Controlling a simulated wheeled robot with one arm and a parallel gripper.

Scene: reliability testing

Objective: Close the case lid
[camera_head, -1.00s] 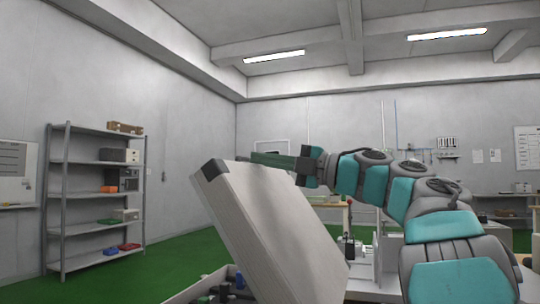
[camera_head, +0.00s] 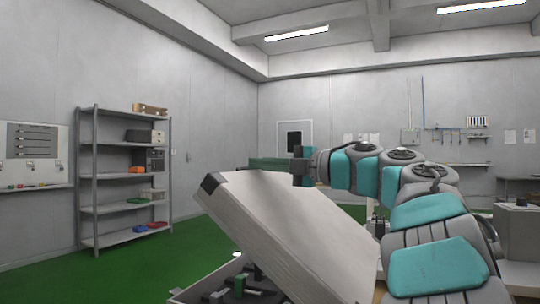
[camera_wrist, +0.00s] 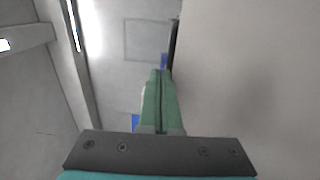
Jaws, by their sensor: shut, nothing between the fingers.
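The case lid (camera_head: 285,232) is a large pale panel with a dark corner piece at its upper left. It stands tilted, partly raised above the open case (camera_head: 188,294) at the bottom of the head view. My gripper (camera_head: 268,162) has green fingers that are shut and empty. They lie along the far side of the lid's upper edge; I cannot tell whether they touch it. In the wrist view, the shut fingers (camera_wrist: 157,85) point ahead with the lid (camera_wrist: 250,70) filling the right side.
Green and dark items (camera_head: 240,288) sit in the visible part of the case. A grey shelf unit (camera_head: 125,180) stands by the left wall, with open green floor before it. A grey box (camera_head: 520,235) is at the right.

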